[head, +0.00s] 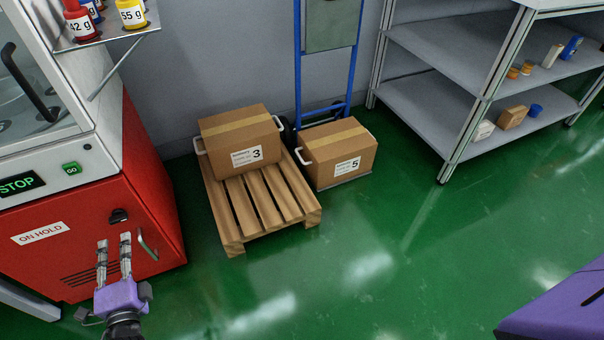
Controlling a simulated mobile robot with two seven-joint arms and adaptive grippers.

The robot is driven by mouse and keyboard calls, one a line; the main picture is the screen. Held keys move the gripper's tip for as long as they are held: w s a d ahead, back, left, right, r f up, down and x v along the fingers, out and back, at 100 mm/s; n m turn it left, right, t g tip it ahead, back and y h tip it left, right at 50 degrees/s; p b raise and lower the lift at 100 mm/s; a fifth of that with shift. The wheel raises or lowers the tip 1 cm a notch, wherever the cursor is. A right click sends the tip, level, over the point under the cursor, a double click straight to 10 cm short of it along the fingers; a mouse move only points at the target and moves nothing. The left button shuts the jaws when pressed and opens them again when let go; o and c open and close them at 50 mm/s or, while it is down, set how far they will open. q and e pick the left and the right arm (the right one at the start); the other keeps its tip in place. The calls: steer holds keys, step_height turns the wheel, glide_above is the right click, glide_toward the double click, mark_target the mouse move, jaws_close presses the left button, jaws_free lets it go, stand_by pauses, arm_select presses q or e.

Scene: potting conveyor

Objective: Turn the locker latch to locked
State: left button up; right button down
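The red locker (77,221) stands at the left, under a white machine, with an "ON HOLD" label on its front. A small black latch (119,216) sits on its front near the right edge. A metal bar handle (147,244) is just below and right of the latch. My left gripper (114,246), purple with grey fingers, is in front of the locker, below the latch. Its two fingers are apart with nothing between them. I cannot tell which way the latch is turned. My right gripper is not in view.
A wooden pallet (230,226) with a box labelled 3 (241,142) stands right of the locker. A box labelled 5 (338,154) sits on a blue hand truck (297,60). A grey shelf unit (426,102) is at the right. The green floor in front is clear.

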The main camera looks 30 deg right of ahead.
mark_target(119, 222)
arm_select(q)
steer(key=w+b, duration=0.1)
steer(key=w, duration=0.6)
steer(key=shift+w+d+b, duration=0.15)
steer(key=shift+w+b, duration=0.2)
steer(key=shift+r, duration=0.1)
steer(key=shift+c, duration=0.5)
jaws_close()
